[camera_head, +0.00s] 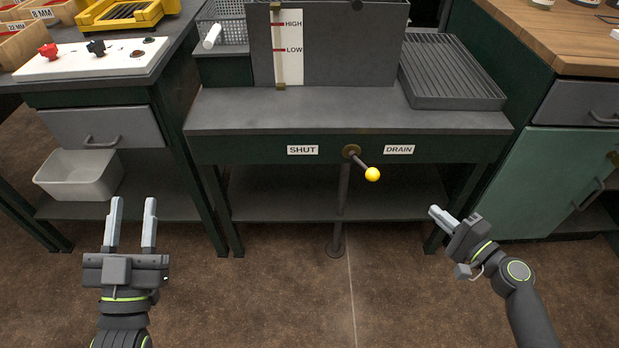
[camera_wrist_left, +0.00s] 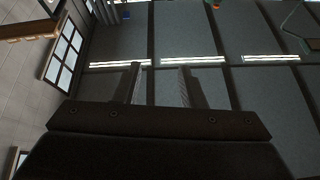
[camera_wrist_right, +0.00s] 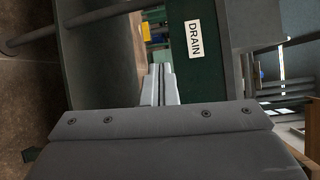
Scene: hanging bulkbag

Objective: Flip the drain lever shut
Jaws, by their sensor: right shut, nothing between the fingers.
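The drain lever (camera_head: 362,165) has a yellow ball knob and a brass pivot on the front apron of the dark green bench. It points down and to the right, toward the DRAIN label (camera_head: 399,150). The SHUT label (camera_head: 303,150) is left of the pivot. My right gripper (camera_head: 435,213) is shut and empty, right of and lower than the knob, apart from it. Its closed fingers (camera_wrist_right: 158,85) show in the right wrist view beside the DRAIN label (camera_wrist_right: 195,39). My left gripper (camera_head: 133,205) is open and empty at the lower left, far from the lever.
A vertical pipe (camera_head: 341,205) runs below the lever to the floor. A white bin (camera_head: 80,175) sits on the left bench's lower shelf, near my left gripper. A green cabinet (camera_head: 575,180) stands at the right. The floor in front of the bench is clear.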

